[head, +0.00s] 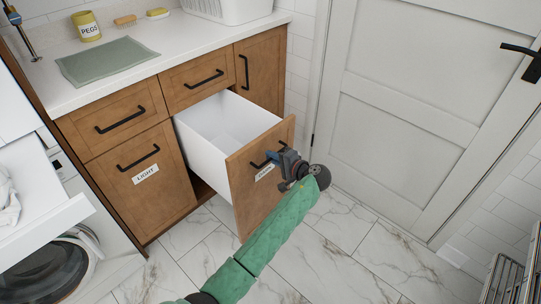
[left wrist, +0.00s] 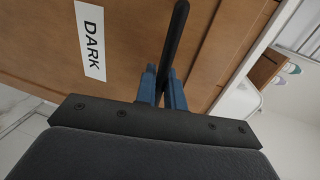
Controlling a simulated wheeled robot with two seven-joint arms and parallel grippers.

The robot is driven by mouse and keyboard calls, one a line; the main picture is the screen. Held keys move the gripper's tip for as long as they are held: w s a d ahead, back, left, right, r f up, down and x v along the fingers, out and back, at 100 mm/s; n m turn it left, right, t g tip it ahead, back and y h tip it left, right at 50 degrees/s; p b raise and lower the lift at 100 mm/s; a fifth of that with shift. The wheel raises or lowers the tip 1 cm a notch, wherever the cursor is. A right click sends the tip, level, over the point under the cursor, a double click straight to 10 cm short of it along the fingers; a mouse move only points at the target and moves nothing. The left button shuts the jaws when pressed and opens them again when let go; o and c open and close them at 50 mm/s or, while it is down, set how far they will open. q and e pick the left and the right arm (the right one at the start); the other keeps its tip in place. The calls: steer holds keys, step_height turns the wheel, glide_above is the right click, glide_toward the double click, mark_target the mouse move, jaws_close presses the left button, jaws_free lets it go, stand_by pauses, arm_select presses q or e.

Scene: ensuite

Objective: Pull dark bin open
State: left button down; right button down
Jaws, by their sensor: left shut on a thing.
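The dark bin (head: 262,190) is a deep drawer with a wooden front and a white inside, standing well out from the cabinet. Its inside looks empty. Its label reads "DARK" in the left wrist view (left wrist: 90,40). My left gripper (head: 277,158) is at the bin's black handle (left wrist: 176,40). Its blue fingers (left wrist: 163,88) are shut on the handle, one on each side. Part of the handle and label is hidden by the gripper in the head view. My right gripper is not in view.
The closed light bin (head: 150,185) is to the left. A washing machine (head: 60,262) stands at the lower left. The countertop holds a green cloth (head: 107,61) and a yellow pegs pot (head: 87,27). A white door (head: 400,100) is at the right. Marble floor (head: 340,250) is clear in front.

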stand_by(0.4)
arm_select(q)
steer(key=c, duration=1.6)
jaws_free()
steer(key=shift+d, duration=0.1)
steer(key=shift+c, duration=0.2)
